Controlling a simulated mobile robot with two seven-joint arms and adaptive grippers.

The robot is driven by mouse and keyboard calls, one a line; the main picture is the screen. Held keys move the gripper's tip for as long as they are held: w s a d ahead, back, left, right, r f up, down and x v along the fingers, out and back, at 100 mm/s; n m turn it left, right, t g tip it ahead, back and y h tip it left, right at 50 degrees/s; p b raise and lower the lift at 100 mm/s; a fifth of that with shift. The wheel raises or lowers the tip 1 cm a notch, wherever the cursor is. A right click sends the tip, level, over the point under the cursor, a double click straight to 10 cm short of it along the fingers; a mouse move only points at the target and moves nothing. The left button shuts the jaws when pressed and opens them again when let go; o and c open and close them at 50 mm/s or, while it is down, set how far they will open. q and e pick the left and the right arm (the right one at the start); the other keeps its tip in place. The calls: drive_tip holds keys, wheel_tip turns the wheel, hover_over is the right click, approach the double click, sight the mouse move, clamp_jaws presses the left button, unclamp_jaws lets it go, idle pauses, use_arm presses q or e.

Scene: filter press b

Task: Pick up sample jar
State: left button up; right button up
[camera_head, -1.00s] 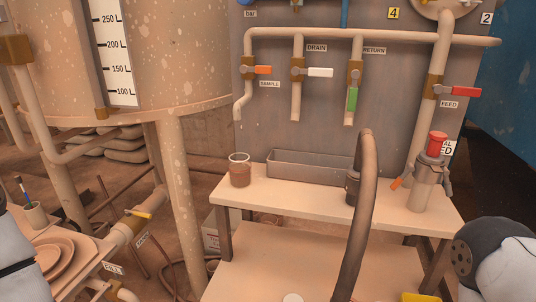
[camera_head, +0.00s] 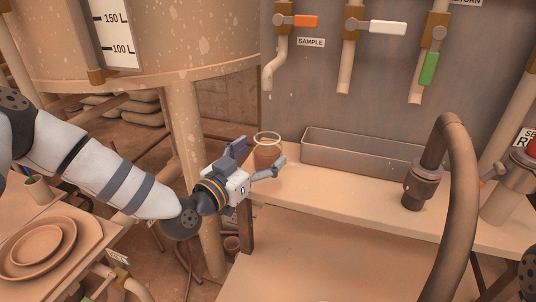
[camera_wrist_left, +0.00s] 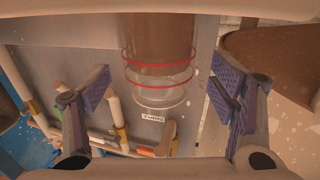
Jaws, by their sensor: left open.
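The sample jar (camera_head: 267,154) is a clear glass jar with brown contents, upright on the left end of the upper bench shelf. In the left wrist view the jar (camera_wrist_left: 158,50) appears upside down, with red rings around it, between the fingers in the picture. My left gripper (camera_head: 259,156) is open, with its fingers pointing toward the jar from the left front. The wrist view also shows the left gripper (camera_wrist_left: 163,85) with fingers spread and nothing clamped. Whether a finger touches the jar cannot be told. My right gripper is not in view.
The sample outlet pipe (camera_head: 274,68) hangs above and behind the jar. A metal trough (camera_head: 360,153) stands to its right. A thick curved hose (camera_head: 462,190) rises in front of the bench. The shelf (camera_head: 330,193) is clear in front of the trough.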

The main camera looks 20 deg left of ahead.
use_arm(q)
drive_tip(key=x, duration=0.3)
drive_tip(key=shift+r, duration=0.1)
drive_tip(key=c, duration=1.5)
